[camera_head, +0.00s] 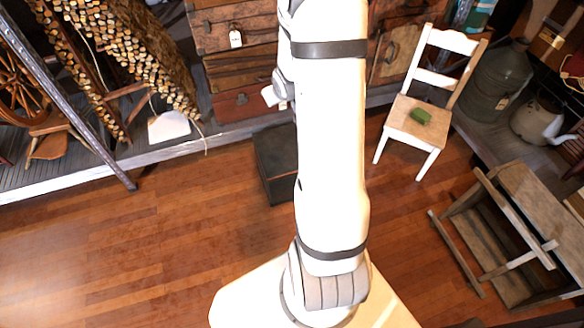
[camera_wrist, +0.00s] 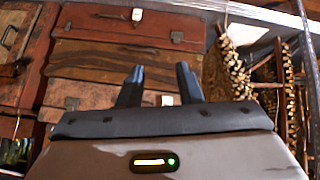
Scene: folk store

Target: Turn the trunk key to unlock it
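Stacked old trunks with reddish-brown and wooden fronts (camera_head: 228,72) stand against the back, partly hidden behind my arm. They also fill the left and middle of the wrist view (camera_wrist: 105,65). Pale tags hang on their fronts, one near the top of the head view (camera_head: 235,38) and one at the top of the wrist view (camera_wrist: 137,14). I cannot make out a key or tell which trunk holds it. My gripper (camera_wrist: 160,75) points toward the trunks, its two dark fingers apart with nothing between them.
A dark box (camera_head: 275,165) stands on the floor in front of the trunks, beside my arm. A white chair (camera_head: 413,115) with a green item on its seat stands to the right. A wooden bench (camera_head: 520,205) is further right. The floor at left is clear.

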